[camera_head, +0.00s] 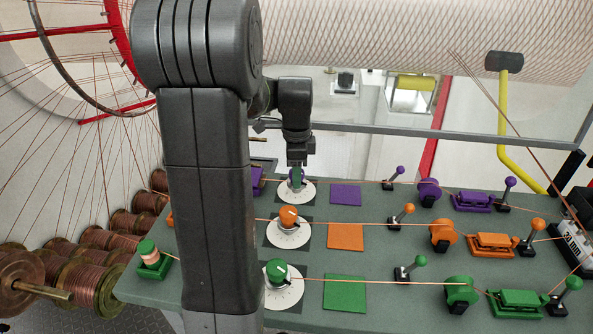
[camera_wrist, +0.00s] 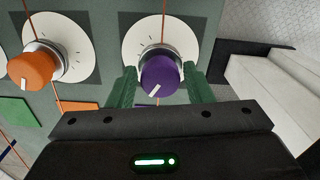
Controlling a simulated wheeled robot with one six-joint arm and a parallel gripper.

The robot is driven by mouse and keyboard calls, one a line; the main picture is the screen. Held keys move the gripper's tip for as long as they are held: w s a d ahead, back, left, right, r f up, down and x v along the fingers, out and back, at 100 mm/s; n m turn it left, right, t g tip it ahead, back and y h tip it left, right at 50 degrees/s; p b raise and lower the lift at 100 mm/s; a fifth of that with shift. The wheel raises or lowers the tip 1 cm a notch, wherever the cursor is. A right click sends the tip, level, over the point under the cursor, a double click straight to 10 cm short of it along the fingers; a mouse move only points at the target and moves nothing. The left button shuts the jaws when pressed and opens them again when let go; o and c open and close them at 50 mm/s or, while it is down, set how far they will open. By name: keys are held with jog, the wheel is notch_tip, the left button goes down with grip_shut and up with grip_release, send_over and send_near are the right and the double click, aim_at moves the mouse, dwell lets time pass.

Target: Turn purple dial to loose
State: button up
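The purple dial (camera_wrist: 160,76) sits on a white round scale plate (camera_wrist: 185,36) in the wrist view. Its white pointer mark faces down and slightly left there. My gripper (camera_wrist: 160,70) has one green finger on each side of the dial, with a narrow gap showing beside it, so it looks open around the dial. In the head view my gripper (camera_head: 297,181) points down over the purple row's plate (camera_head: 304,191) and mostly hides the dial. The scale's lettering is too small to read.
The orange dial (camera_head: 289,217) and green dial (camera_head: 277,272) stand in nearer rows. Thin copper wires run along each row. A purple square (camera_head: 346,195), purple lever (camera_head: 396,174) and purple clamp (camera_head: 473,201) lie to the right. Copper spools (camera_head: 95,285) stand at the left.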

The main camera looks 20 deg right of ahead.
jog(key=c, duration=0.6)
jog(key=shift+c, duration=0.2)
jog(key=shift+n, duration=0.3)
jog(key=n+p, duration=0.1)
jog(key=n, duration=0.4)
jog(key=shift+r, duration=0.1)
jog(key=n+p, duration=0.1)
jog(key=n, duration=0.4)
jog(key=shift+n, duration=0.3)
jog(key=n, duration=0.6)
jog(key=shift+p, duration=0.4)
jog(key=n, duration=0.6)
jog(key=shift+n, duration=0.3)
